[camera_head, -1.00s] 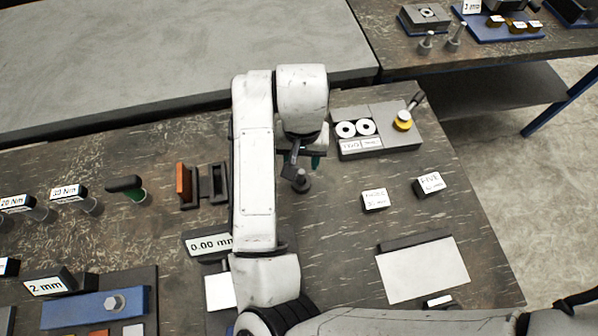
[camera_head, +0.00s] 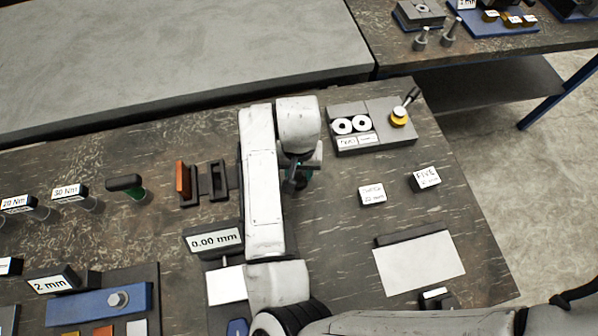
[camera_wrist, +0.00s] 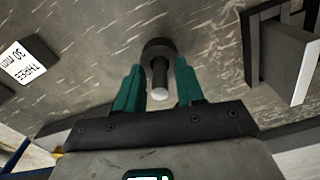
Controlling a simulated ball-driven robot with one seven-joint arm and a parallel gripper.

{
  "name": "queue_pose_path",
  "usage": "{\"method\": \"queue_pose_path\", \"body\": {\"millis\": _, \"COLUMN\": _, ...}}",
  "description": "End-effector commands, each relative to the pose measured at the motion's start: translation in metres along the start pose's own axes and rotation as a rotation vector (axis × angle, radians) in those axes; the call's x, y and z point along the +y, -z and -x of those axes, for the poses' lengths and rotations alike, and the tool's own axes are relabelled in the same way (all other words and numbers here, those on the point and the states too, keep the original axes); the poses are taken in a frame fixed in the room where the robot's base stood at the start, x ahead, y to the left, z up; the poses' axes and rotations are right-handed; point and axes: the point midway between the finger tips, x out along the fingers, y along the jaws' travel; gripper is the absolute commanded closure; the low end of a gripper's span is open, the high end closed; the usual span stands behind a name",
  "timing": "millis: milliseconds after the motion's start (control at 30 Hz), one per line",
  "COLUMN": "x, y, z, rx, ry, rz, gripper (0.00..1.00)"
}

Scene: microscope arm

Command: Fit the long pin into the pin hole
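My gripper (camera_head: 297,180) is low over the middle of the near bench, partly covered by my own arm in the head view. In the wrist view its two teal fingers (camera_wrist: 160,88) are apart. A grey pin (camera_wrist: 160,76) with a wide dark round base stands between and just beyond them; a gap shows on both sides. Two more grey pins (camera_head: 420,40) (camera_head: 448,32) stand on the far right bench, beside a grey block (camera_head: 418,14) with a round feature on top. I cannot tell which pin is the long one or where the pin hole is.
Left are a dark slotted stand (camera_head: 218,180) and a 0.00 mm display (camera_head: 214,240).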

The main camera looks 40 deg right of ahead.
Motion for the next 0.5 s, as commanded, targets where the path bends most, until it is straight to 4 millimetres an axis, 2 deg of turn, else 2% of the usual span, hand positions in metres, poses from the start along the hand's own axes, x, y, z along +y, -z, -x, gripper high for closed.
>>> {"method": "queue_pose_path", "body": {"millis": 67, "x": 0.0000, "y": 0.0001, "z": 0.0002, "rx": 0.000, "ry": 0.000, "rz": 0.000, "gripper": 0.70}}
{"method": "queue_pose_path", "body": {"millis": 367, "x": 0.0000, "y": 0.0001, "z": 0.0004, "rx": 0.000, "ry": 0.000, "rz": 0.000, "gripper": 0.99}}
{"method": "queue_pose_path", "body": {"millis": 500, "x": 0.0000, "y": 0.0001, "z": 0.0004, "rx": 0.000, "ry": 0.000, "rz": 0.000, "gripper": 1.00}}
